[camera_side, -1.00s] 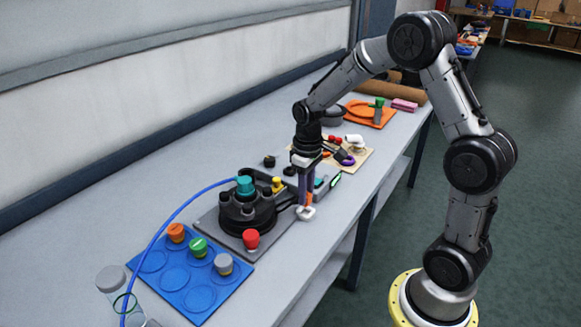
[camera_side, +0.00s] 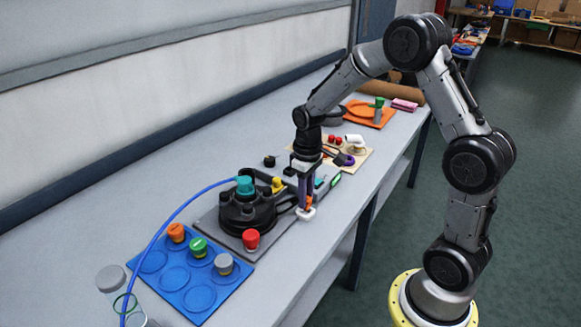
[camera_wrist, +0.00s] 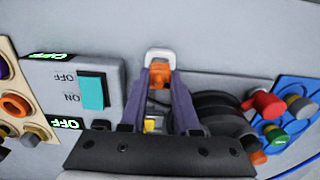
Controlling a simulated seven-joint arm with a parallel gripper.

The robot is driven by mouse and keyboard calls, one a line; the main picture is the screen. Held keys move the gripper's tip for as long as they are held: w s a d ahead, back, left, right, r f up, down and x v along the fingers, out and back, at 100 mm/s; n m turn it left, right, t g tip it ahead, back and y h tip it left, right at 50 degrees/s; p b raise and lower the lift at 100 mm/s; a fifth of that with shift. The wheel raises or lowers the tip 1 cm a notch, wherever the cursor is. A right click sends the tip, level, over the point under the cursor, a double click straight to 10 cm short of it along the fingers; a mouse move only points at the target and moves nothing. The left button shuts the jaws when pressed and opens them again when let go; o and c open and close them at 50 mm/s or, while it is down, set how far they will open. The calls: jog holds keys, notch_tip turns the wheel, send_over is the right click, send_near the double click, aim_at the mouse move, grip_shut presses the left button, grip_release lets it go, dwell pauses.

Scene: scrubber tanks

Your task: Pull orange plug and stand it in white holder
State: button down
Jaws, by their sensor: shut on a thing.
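My gripper (camera_side: 307,203) points down at the front edge of the dark grey machine plate. Its purple fingers are shut on the orange plug (camera_wrist: 159,73). The plug also shows small between the fingertips in the side view (camera_side: 309,200). The white holder (camera_side: 306,213) is directly under the fingertips. In the wrist view the holder (camera_wrist: 159,54) shows as a white rim just beyond the plug. The plug's lower end meets or overlaps the holder in both views; I cannot tell how deep it sits.
A black round unit with a teal knob (camera_side: 245,186) stands left of my gripper, with a red knob (camera_side: 251,239) in front. A blue tray (camera_side: 172,299) holds orange, green and grey caps. A teal switch (camera_wrist: 93,91) is beside the fingers. The table's front edge is close.

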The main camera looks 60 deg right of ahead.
jog(key=shift+f, duration=0.15)
jog(key=shift+f, duration=0.85)
jog(key=c, duration=0.6)
grip_release()
jog(key=shift+o, duration=0.4)
jog(key=o, duration=0.4)
jog(key=shift+o, duration=0.2)
jog(key=shift+r, duration=0.15)
jog(key=shift+r, duration=4.15)
